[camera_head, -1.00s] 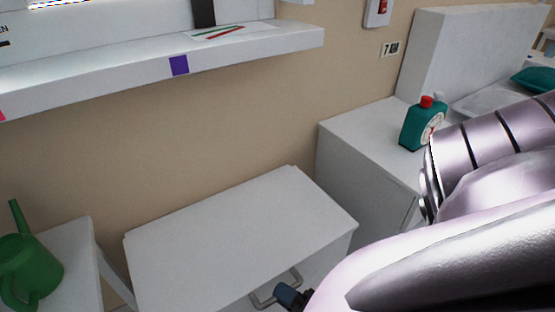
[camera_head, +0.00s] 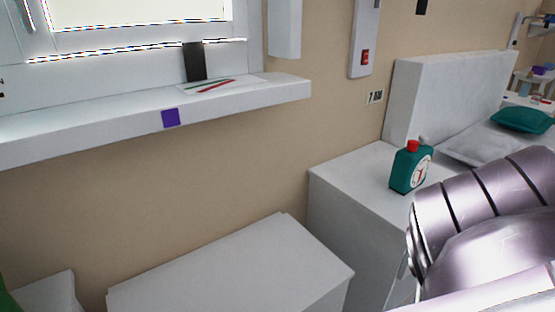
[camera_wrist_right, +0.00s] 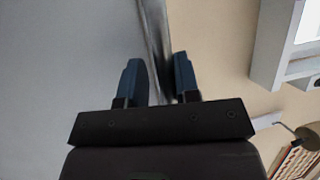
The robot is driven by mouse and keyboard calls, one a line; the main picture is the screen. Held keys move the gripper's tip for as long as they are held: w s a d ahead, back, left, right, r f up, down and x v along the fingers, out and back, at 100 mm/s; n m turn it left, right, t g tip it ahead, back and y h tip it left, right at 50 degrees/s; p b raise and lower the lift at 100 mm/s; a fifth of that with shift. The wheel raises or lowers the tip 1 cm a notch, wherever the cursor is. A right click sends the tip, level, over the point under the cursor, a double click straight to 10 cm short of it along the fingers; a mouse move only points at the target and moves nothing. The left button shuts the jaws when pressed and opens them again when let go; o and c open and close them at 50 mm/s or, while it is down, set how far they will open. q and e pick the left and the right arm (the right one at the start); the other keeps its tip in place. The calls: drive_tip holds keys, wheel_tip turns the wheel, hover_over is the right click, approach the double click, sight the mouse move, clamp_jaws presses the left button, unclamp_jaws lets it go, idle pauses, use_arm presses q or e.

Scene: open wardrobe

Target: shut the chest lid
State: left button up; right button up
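The white chest (camera_head: 235,275) stands low against the wall in the head view. Its flat top is in view, with its front and bar handle below the picture's edge. My right arm (camera_head: 480,220) comes in from the right, but its gripper is outside the head view. In the right wrist view my right gripper (camera_wrist_right: 160,82) has its two blue fingers apart. A shiny strip (camera_wrist_right: 155,35) runs between them, beside a plain grey surface (camera_wrist_right: 60,70). I cannot tell whether the fingers touch the strip. My left gripper is not in view.
A white cabinet (camera_head: 350,190) stands right of the chest, bearing a green bottle with a red cap (camera_head: 410,168). A window ledge (camera_head: 240,102) runs above. A white surface (camera_head: 50,292) is at lower left. Bare wall (camera_head: 190,190) lies above the chest.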

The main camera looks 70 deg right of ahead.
drive_tip(key=shift+r, duration=0.3)
use_arm(q)
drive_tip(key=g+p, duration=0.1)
drive_tip(key=p, duration=0.1)
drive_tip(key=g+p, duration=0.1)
drive_tip(key=p, duration=0.2)
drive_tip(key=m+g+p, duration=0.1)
drive_tip(key=p, duration=0.2)
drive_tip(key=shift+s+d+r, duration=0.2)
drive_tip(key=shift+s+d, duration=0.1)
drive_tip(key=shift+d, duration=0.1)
use_arm(e)
wheel_tip(320, 180, up, 20)
drive_tip(key=shift+f, duration=0.35)
